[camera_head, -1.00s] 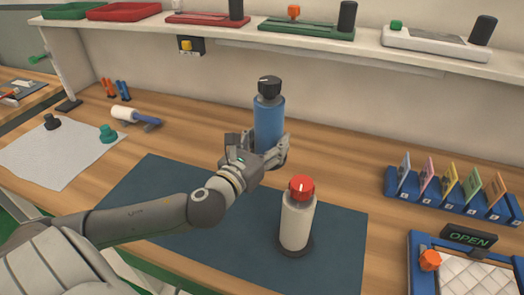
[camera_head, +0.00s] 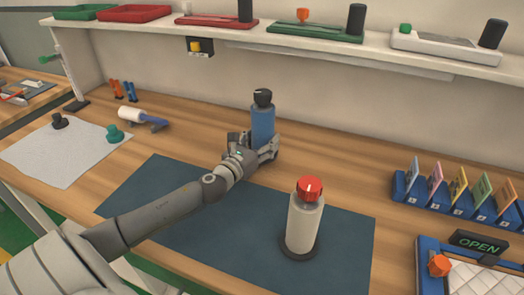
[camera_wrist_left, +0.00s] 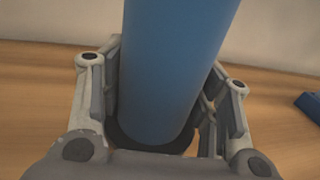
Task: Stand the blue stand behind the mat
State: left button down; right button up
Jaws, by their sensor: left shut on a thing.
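The blue stand (camera_head: 263,122) is an upright blue cylinder with a black knob on top. My left gripper (camera_head: 256,150) is shut around its lower part, just behind the far edge of the dark blue mat (camera_head: 180,225). In the left wrist view the blue stand (camera_wrist_left: 170,70) fills the space between the fingers, with its dark base low over the wood. I cannot tell whether the base touches the table. A white stand (camera_head: 304,225) with a red knob stands upright on the mat's right part. My right gripper is not in view.
A white cloth (camera_head: 65,155) with a black and a teal knob lies at the left. A blue rack of coloured cards (camera_head: 450,205) stands at the right. A shelf (camera_head: 350,48) runs above. Bare wood (camera_head: 335,165) lies between the mat and the wall.

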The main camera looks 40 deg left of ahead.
pick_arm(q)
jog(key=shift+w+a+f+b, duration=0.1)
jog(key=shift+a+f+b, duration=0.1)
jog(key=shift+f, duration=0.45)
jog(key=shift+w+a+f+b, duration=0.1)
jog(key=shift+f+b, duration=0.1)
jog(key=shift+f, duration=0.45)
jog(key=shift+d+f, duration=0.1)
jog(key=shift+f, duration=0.25)
jog(key=shift+f, duration=0.1)
jog(key=c, duration=0.5)
grip_release()
jog(key=shift+s+f, duration=0.1)
jog(key=shift+s, duration=0.55)
jog(key=s, duration=0.3)
jog(key=s+b, duration=0.1)
jog(key=s, duration=0.4)
jog(key=shift+s+d, duration=0.25)
jog(key=shift+s, duration=0.15)
jog(key=shift+s+b, duration=0.35)
jog(key=shift+s, duration=0.7)
